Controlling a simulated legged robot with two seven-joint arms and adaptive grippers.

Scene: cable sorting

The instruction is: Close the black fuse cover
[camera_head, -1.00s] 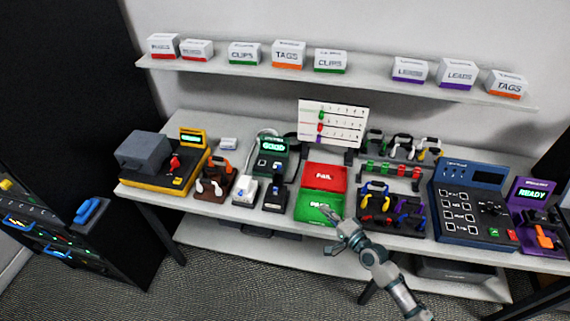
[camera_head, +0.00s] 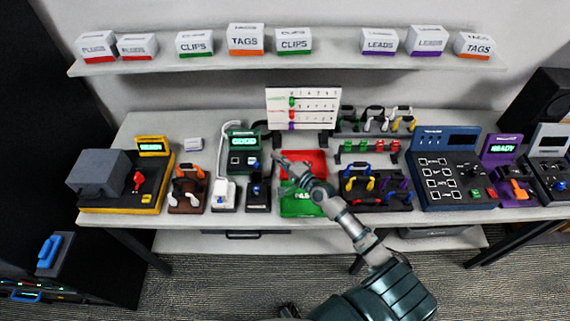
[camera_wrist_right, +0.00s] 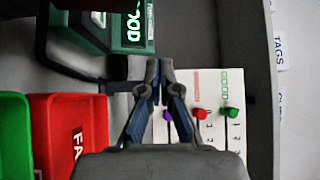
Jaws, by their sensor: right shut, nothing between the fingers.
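A small black unit (camera_head: 258,201), which looks like the black fuse holder, stands near the table's front edge, beside a similar white unit (camera_head: 223,197). It is too small to tell how far its cover is open. My right gripper (camera_head: 279,157) is shut and empty, above the table at the back left of the red tray (camera_head: 316,158). It is behind and to the right of the black unit, apart from it.
The green-screen tester (camera_head: 243,160) stands just left of my right gripper. A green tray (camera_head: 296,207) lies in front of the red one, under my forearm. A brown holder (camera_head: 187,200) is left of the white unit. A shelf with boxes (camera_head: 290,65) runs above.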

